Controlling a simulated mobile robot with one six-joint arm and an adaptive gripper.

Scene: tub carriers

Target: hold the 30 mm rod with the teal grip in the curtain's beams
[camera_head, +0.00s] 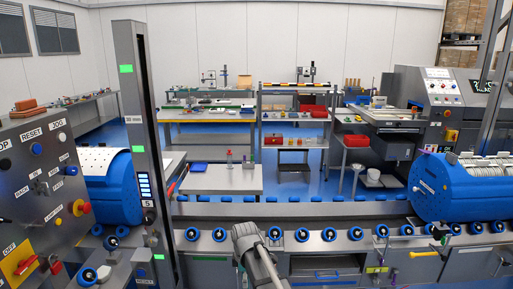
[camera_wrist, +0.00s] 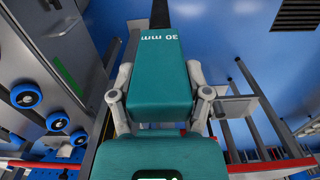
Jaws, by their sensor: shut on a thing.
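My gripper (camera_wrist: 161,98) is shut on the teal grip (camera_wrist: 155,70) of the 30 mm rod in the wrist view. One finger lies on each side of the grip, and "30 mm" is printed near its far end. A dark part of the rod (camera_wrist: 160,14) runs on beyond the grip to the top edge. In the head view, the curtain's tall dark post (camera_head: 138,120) stands at left with green lamps, a "30 mm" label and a lit blue display. The beams themselves do not show. The rod cannot be made out in the head view.
A roller conveyor (camera_head: 320,207) with blue wheels crosses the front. Blue tubs stand at left (camera_head: 112,190) and right (camera_head: 455,190). A control panel (camera_head: 45,200) with buttons is close at left. A grey post (camera_head: 491,70) leans at right. Tables and shelves stand behind.

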